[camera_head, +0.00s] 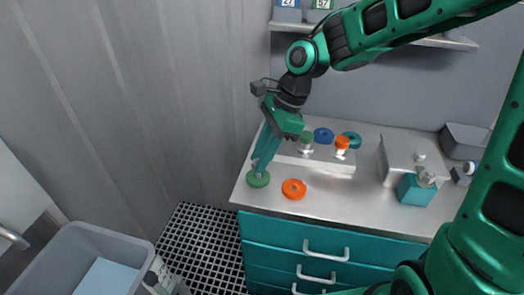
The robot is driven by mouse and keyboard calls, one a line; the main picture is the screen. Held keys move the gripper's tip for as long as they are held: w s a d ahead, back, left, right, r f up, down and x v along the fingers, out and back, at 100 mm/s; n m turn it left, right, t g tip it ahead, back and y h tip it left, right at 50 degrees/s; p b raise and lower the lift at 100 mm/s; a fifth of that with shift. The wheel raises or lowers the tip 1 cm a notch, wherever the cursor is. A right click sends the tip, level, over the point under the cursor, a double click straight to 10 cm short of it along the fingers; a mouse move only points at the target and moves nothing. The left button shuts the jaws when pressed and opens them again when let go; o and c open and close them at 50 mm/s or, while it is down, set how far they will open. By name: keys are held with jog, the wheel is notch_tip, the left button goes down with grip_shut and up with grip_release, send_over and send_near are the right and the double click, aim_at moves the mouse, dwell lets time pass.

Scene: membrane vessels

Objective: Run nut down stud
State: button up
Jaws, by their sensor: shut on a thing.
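My gripper (260,170) points down at the left end of the steel counter. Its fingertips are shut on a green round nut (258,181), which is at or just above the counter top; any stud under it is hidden. An orange ring-shaped nut (294,189) lies on the counter to the right, apart from my gripper. Behind, on a raised metal block (322,167), are an orange-topped metal piece (342,143) and a green-topped one (306,137). A blue ring (323,136) and a teal ring (352,140) are beside them.
A metal box (402,157) and a teal block with a fitting (416,190) stand at right. A grey bin (465,141) is behind. A shelf (400,38) hangs above; a grey tub (75,255) is at lower left.

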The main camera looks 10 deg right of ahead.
jog(key=shift+f, duration=1.4)
jog(key=m+t, duration=0.2)
jog(key=m, duration=0.2)
jog(key=shift+m, duration=0.3)
jog(key=m+t, duration=0.1)
jog(key=m, duration=0.2)
jog(key=shift+w+r+h, duration=0.1)
jog(key=shift+h, duration=0.2)
jog(key=shift+w+d+m, duration=0.1)
jog(key=shift+w+m, duration=0.05)
jog(key=shift+m, duration=0.15)
jog(key=o, duration=1.1)
jog(key=shift+w, duration=0.1)
jog(key=shift+o, duration=0.2)
jog(key=shift+s, duration=0.2)
